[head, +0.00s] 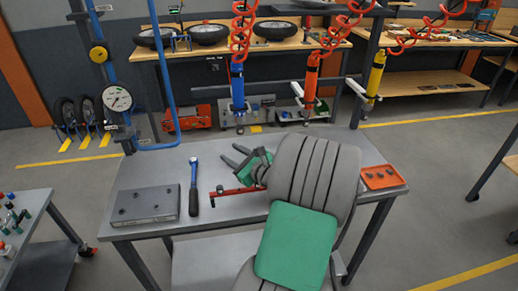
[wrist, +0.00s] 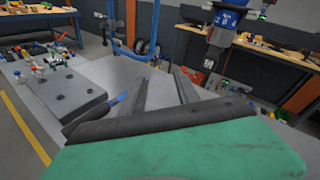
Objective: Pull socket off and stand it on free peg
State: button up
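My gripper (head: 229,154) is over the middle of the grey workbench in the head view, its two grey fingers pointing to the back left. In the wrist view the fingers (wrist: 160,74) stand apart with nothing between them. A grey block (head: 146,205) with several small dark pegs or sockets lies at the bench's left end; it also shows in the wrist view (wrist: 68,92). Which pegs are bare I cannot tell. A blue and black wrench (head: 194,188) lies right of the block. A red bar tool (head: 235,192) lies partly under my gripper. No socket on either tool is clear.
A red tray (head: 382,177) with several dark small parts is at the bench's right end. Blue (head: 237,85), orange (head: 311,82) and yellow (head: 375,75) tools hang on red coils behind. The bench (head: 200,150) behind the wrench is clear.

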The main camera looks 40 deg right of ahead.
aim_at(242, 132)
jog(key=s+d+r+m+t+h, duration=0.1)
jog(key=s+d+m+h, duration=0.25)
jog(key=d+m, duration=0.3)
jog(key=x, duration=0.4)
jog(key=p+x, duration=0.1)
jog(key=x, duration=0.4)
jog(key=shift+w+d+r, duration=0.1)
jog(key=shift+r, duration=0.1)
grip_shut()
